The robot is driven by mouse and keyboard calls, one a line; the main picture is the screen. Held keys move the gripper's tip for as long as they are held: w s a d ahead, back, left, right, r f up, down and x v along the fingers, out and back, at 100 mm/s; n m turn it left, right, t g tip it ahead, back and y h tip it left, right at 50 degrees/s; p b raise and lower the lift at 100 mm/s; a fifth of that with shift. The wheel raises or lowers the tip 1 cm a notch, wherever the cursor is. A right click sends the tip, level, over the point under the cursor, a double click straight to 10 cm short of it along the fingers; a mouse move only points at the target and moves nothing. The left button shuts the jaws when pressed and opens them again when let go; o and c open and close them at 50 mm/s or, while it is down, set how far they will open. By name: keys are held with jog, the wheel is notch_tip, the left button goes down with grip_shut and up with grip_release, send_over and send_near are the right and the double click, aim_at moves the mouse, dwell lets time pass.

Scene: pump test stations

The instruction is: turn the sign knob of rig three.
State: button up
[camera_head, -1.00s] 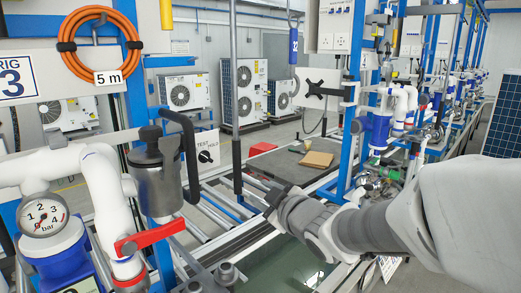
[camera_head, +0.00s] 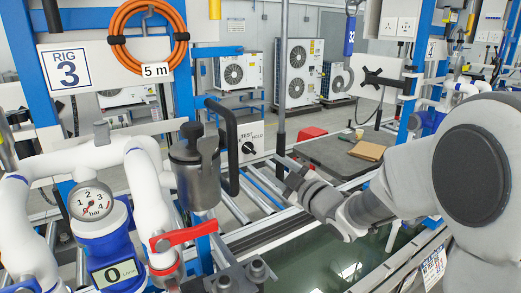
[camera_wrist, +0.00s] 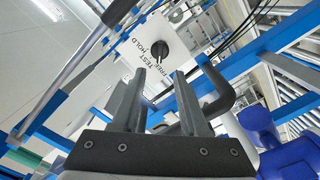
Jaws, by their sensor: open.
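The sign of rig three is a white plate (camera_head: 257,132) marked TEST and HOLD, with a black knob (camera_head: 248,147) on it. It stands behind the grey filter housing and its black handle. In the wrist view the knob (camera_wrist: 160,50) shows just beyond my fingertips, near the middle between them. In the head view my gripper (camera_head: 287,172) is small and dark, to the right of the sign.
A RIG 3 label (camera_head: 67,67) and an orange hose coil (camera_head: 147,40) hang at upper left. The black handle (camera_head: 228,145), the grey housing (camera_head: 196,170) and a red valve lever (camera_head: 184,235) stand near the sign. A grey worktop (camera_head: 340,153) lies beyond my gripper.

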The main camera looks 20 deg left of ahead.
aim_at(252, 151)
jog(key=p+x, duration=0.2)
jog(key=x, duration=0.8)
jog(key=shift+w, duration=0.1)
jog(key=shift+c, duration=0.3)
grip_shut()
